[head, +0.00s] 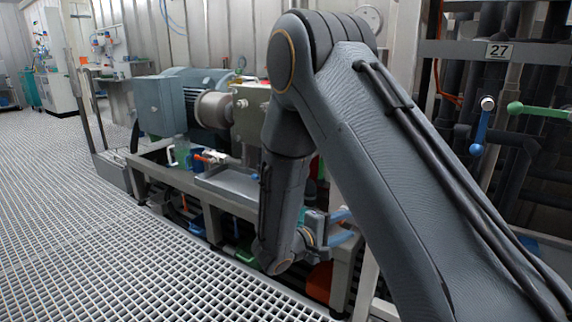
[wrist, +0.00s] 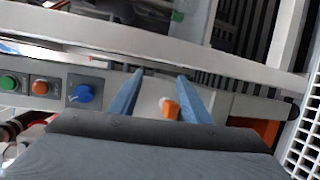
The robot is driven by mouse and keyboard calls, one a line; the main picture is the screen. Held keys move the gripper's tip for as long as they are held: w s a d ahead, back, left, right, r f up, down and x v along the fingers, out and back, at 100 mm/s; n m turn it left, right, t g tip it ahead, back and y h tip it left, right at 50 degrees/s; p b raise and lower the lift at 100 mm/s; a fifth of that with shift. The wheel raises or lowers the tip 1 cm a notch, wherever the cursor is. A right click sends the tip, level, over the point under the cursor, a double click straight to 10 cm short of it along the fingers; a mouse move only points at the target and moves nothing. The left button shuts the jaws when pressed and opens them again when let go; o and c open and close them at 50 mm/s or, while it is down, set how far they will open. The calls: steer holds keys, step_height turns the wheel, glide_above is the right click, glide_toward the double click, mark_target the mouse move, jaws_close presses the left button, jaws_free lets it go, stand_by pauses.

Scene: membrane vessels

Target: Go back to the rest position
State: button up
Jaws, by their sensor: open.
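My gripper (wrist: 160,82) shows in the wrist view with its two blue fingers apart and nothing between them. Behind the fingers is a grey panel with an orange knob or button (wrist: 170,108) on a pale base, seen between the fingertips. To the left on the panel are a blue knob (wrist: 83,94), an orange button (wrist: 40,87) and a green button (wrist: 9,83). In the head view my arm is bent down in front of the frame, and the gripper (head: 345,228) is mostly hidden behind the arm, close to the frame.
A metal frame (head: 215,212) carries a large motor (head: 190,100) and a tray (head: 230,187) with small items. The grating floor (head: 80,220) at the left is clear.

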steer(key=s+a+r+m+g+y, duration=0.1)
steer(key=s+a+r+g+y, duration=0.2)
steer(key=s, duration=0.7)
steer(key=s+a+r+m+g+y, duration=0.1)
steer(key=s+r+m+g, duration=0.3)
steer(key=s, duration=0.6)
steer(key=s+a+r+n+g+y, duration=0.35)
steer(key=s+a+y, duration=0.75)
steer(key=s+a, duration=0.55)
steer(key=d+r+m+h+p, duration=0.1)
steer(key=d+r+m+p, duration=0.2)
steer(key=d+r+p, duration=1.2)
steer(key=d+r+m+h+p, duration=0.1)
steer(key=d+r+m+p, duration=0.4)
steer(key=r+p, duration=1.05)
steer(key=a+f+n+b, duration=0.2)
steer(key=a+f+b, duration=0.2)
steer(key=f+b, duration=0.2)
steer(key=a+f+n+b, duration=0.2)
steer(key=a+f+b, duration=0.2)
steer(key=f+b, duration=0.3)
steer(key=shift+s+a+f+t+y, duration=0.2)
steer(key=shift+f+t+y, duration=0.25)
steer(key=shift+f, duration=0.3)
steer(key=shift+r, duration=0.15)
